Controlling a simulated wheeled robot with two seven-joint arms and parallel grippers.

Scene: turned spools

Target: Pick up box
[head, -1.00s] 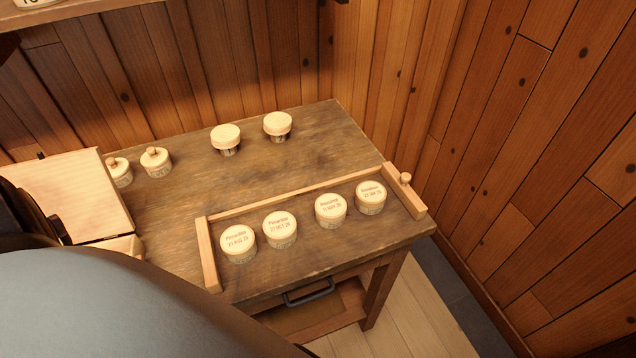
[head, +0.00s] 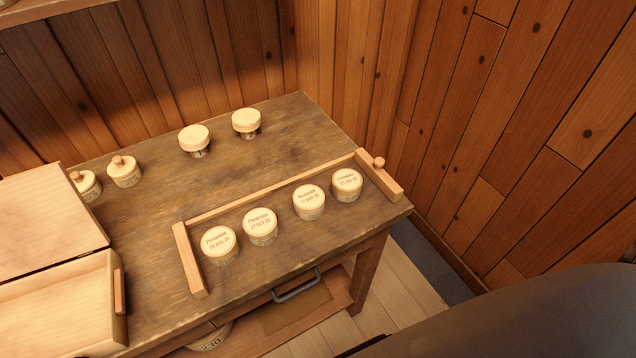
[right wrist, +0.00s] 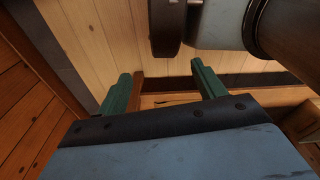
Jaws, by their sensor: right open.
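A pale wooden box (head: 120,325) stands at the left front of the workbench in the head view. Its flat lid panel (head: 45,220) lies behind the tray-like body, and the body looks open and empty where it shows. The left side of the box is cut off by the picture edge. My right gripper (right wrist: 160,72) shows in the right wrist view with its two green fingers apart and nothing between them. It is over the floor, away from the box. My left gripper is not in view.
On the workbench (head: 250,160), several round-lidded spools (head: 219,243) stand along a low wooden rail (head: 270,190). Two mushroom-shaped spools (head: 194,139) stand at the back, and two knobbed ones (head: 124,171) behind the box. Plank walls close the back and right.

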